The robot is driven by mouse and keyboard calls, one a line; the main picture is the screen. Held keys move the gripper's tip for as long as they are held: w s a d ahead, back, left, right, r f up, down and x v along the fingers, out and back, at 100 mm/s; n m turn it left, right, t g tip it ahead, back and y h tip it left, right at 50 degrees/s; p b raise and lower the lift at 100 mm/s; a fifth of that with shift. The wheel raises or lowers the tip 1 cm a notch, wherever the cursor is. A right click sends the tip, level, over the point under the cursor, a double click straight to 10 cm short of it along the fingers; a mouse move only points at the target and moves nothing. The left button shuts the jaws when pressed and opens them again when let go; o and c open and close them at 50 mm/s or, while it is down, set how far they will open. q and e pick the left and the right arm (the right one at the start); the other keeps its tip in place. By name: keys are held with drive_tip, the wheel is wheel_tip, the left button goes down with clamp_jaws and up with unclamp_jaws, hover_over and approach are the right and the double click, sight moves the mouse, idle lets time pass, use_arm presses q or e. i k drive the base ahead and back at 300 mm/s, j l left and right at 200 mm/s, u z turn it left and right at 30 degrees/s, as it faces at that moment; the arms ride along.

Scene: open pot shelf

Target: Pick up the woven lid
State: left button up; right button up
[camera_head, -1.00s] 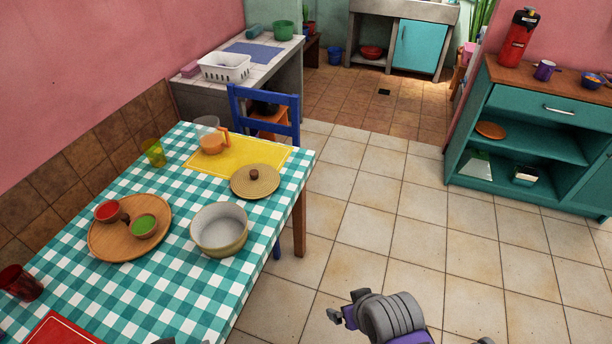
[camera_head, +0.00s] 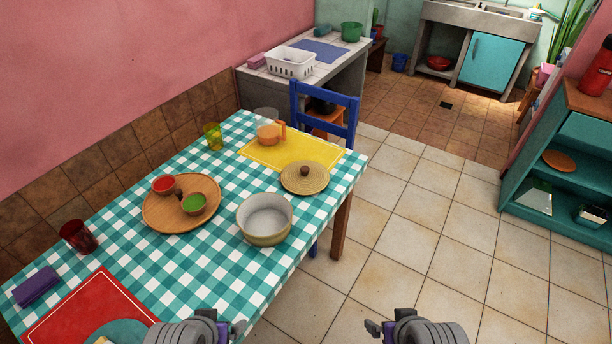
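The woven lid (camera_head: 320,182) is a round tan disc with a dark brown knob. It lies flat near the right edge of the checkered table (camera_head: 130,250), at the corner of a yellow placemat (camera_head: 265,155). A cream pot (camera_head: 265,219) without a lid stands in front of it. My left gripper (camera_head: 238,328) is at the bottom of the view by the table's front edge, well short of the lid. My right gripper (camera_head: 376,328) is at the bottom, over the floor to the right of the table. Neither touches the lid. Their finger openings do not show clearly.
A wooden tray (camera_head: 158,221) with red and green bowls is left of the pot. An orange cup (camera_head: 268,134) stands on the yellow placemat. A blue chair (camera_head: 325,116) stands behind the table. Tiled floor (camera_head: 420,215) to the right is clear, up to a teal shelf (camera_head: 590,133).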

sight(301, 177)
drive_tip(key=i+l, duration=0.25)
drive_tip(key=i, duration=0.2)
drive_tip(key=i+l+u, duration=0.1)
drive_tip(key=i+l, duration=0.15)
drive_tip(key=i, duration=0.25)
drive_tip(key=i+l+u, duration=0.1)
drive_tip(key=i+l, duration=0.2)
drive_tip(key=i, duration=0.15)
